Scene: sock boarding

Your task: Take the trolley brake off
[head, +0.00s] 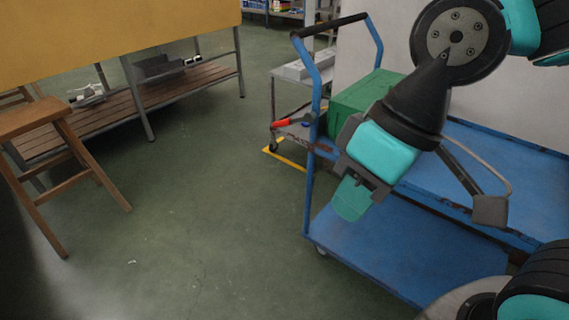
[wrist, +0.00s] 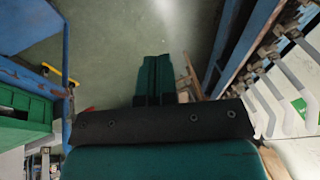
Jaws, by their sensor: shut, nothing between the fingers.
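The blue trolley (head: 400,245) has two decks and a push handle with a black grip (head: 328,26). A red-gripped lever (head: 281,123) sticks out to the left beside the trolley's near post and looks like the brake; its grip tilts slightly down to the left. In the wrist view a bit of red (wrist: 88,110) shows beside the blue post (wrist: 66,85), mostly hidden by my gripper's body. My gripper (head: 350,203) is shut and empty, pointing down over the trolley's near end, right of and nearer than the lever. Its closed fingers also show in the wrist view (wrist: 155,76).
A green crate (head: 365,98) sits on the trolley's upper deck. A grey metal cart (head: 292,90) stands behind, by yellow floor tape (head: 286,160). A wooden stool (head: 50,125) and a slatted bench (head: 150,100) stand left. The green floor between is clear. White sock boards (wrist: 270,95) hang at right.

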